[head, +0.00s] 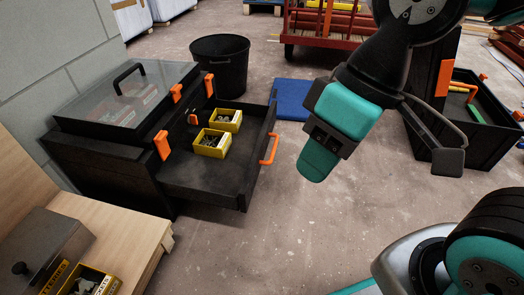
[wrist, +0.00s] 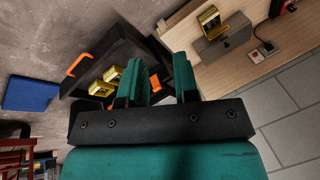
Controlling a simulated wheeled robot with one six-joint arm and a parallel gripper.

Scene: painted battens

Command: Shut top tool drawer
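A black tool chest (head: 100,165) with a clear lid stands against the wall at the left of the head view. Its top drawer (head: 190,181) is pulled far out to the right. An orange handle (head: 269,149) is on the drawer's front; it also shows in the wrist view (wrist: 78,64). Two yellow boxes of small parts (head: 212,151) (head: 225,128) sit in the drawer. My gripper (head: 318,162) hangs in the air to the right of the handle, apart from it. In the wrist view its teal fingers (wrist: 160,75) stand apart with nothing between them.
A wooden bench (head: 125,225) with a grey metal box (head: 45,250) is at the lower left. A black bin (head: 221,65) and a blue mat (head: 292,98) lie beyond the drawer. A black open crate (head: 470,145) stands at the right. The floor right of the drawer is clear.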

